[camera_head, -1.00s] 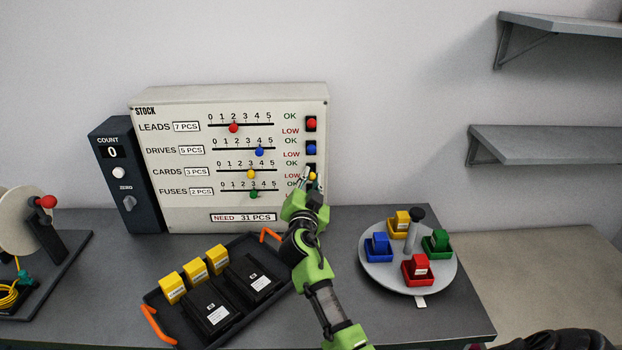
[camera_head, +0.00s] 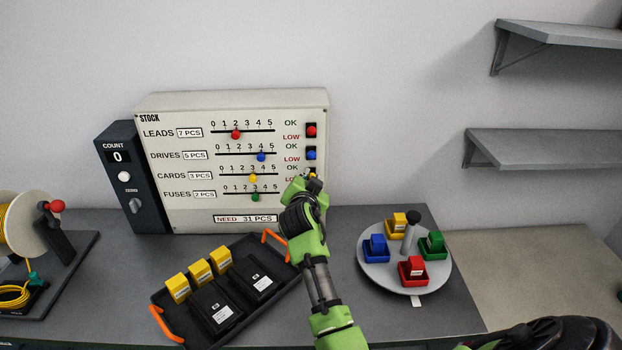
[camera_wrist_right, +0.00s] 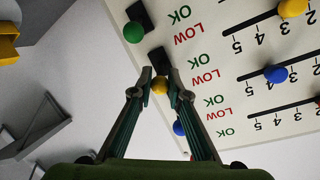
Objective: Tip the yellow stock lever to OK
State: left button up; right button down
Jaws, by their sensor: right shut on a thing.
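The stock board (camera_head: 150,212) stands at the back of the bench. Red (camera_head: 312,131) and blue (camera_head: 312,155) levers sit at its right edge beside OK and LOW labels. The yellow stock lever (camera_head: 313,175) is below them, mostly covered by my right gripper (camera_head: 308,181). In the wrist view, the yellow knob (camera_wrist_right: 160,86) is between the two fingertips of my right gripper (camera_wrist_right: 160,90), which is shut on it. The green lever (camera_wrist_right: 133,32) is just beyond it. I cannot tell exactly how the yellow lever is tilted. My left gripper is not in view.
A black tray (camera_head: 168,304) with yellow blocks and black boxes lies in front of the board. A round turntable (camera_head: 372,273) with coloured bins is at right. A cable reel (camera_head: 30,228) is at left. Shelves (camera_head: 540,145) hang on the right wall.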

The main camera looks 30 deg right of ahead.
jog(key=c, duration=2.1)
grip_release()
jog(key=shift+r, duration=0.2)
jog(key=shift+c, duration=0.2)
jog(key=shift+o, duration=0.9)
jog(key=shift+w+d+f, duration=0.15)
jog(key=shift+w+f, duration=0.05)
jog(key=shift+r, duration=0.2)
notch_tip(320, 180, up, 10)
jog(key=shift+f, duration=0.15)
jog(key=shift+f, duration=0.1)
